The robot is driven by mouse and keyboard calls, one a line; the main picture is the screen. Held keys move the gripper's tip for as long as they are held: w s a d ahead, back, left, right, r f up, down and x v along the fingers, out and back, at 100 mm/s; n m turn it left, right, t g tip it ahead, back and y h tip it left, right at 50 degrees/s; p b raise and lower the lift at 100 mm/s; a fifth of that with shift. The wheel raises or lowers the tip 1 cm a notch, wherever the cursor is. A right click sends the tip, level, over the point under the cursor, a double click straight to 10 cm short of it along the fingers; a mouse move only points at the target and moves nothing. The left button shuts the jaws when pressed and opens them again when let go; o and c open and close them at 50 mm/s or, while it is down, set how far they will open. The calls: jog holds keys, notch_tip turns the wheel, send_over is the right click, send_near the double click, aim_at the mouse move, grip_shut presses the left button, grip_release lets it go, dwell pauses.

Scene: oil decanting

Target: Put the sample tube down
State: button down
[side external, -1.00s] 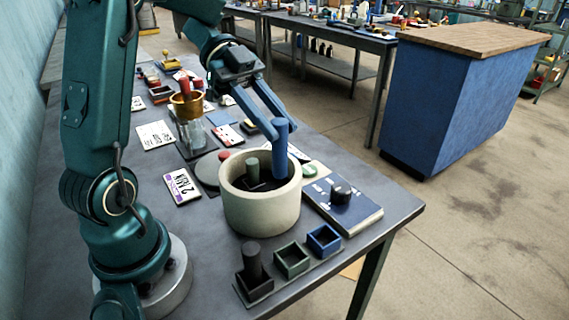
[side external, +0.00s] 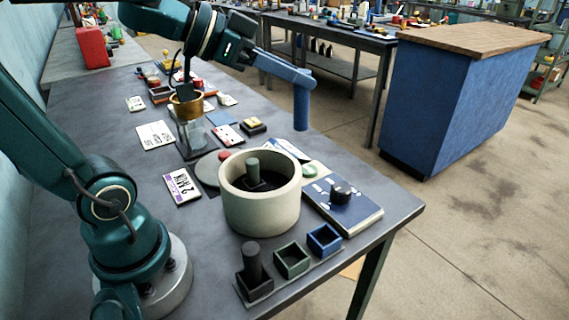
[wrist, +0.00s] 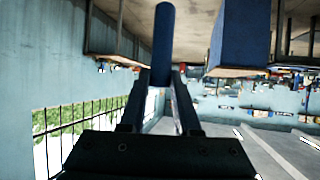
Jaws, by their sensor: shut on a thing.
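A blue sample tube (side external: 302,108) hangs upright from my gripper (side external: 297,78), which is shut on its upper end. The tube is above and beyond the stone pot (side external: 260,205), clear of it. In the wrist view the blue tube (wrist: 163,40) sits between the two fingers of my gripper (wrist: 160,78). A green tube (side external: 253,172) stands in the pot. At the table's front are small square holders: a dark one (side external: 256,288) with a dark tube (side external: 252,262) in it, an empty green one (side external: 291,260) and an empty blue one (side external: 324,240).
A blue book-like block (side external: 345,212) with a black knob (side external: 341,190) lies right of the pot. A brass-topped glass vessel (side external: 190,125) stands behind, with cards and small boxes around it. The table's right edge is near; open floor lies beyond.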

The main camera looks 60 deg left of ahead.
jog(key=s+d+f+m+g+h, duration=0.35)
jog(key=m+g+h, duration=0.3)
jog(key=m, duration=0.25)
jog(key=s+a+f+m+g+h, duration=0.1)
jog(key=a+f+m+g, duration=0.2)
jog(key=a+f, duration=0.2)
jog(key=shift+a+h, duration=0.35)
jog(key=shift+a, duration=0.05)
jog(key=shift+s+f, duration=0.1)
notch_tip(320, 180, down, 10)
jog(key=shift+r, duration=0.2)
jog(key=c, duration=0.6)
grip_release()
jog(key=shift+f, duration=0.1)
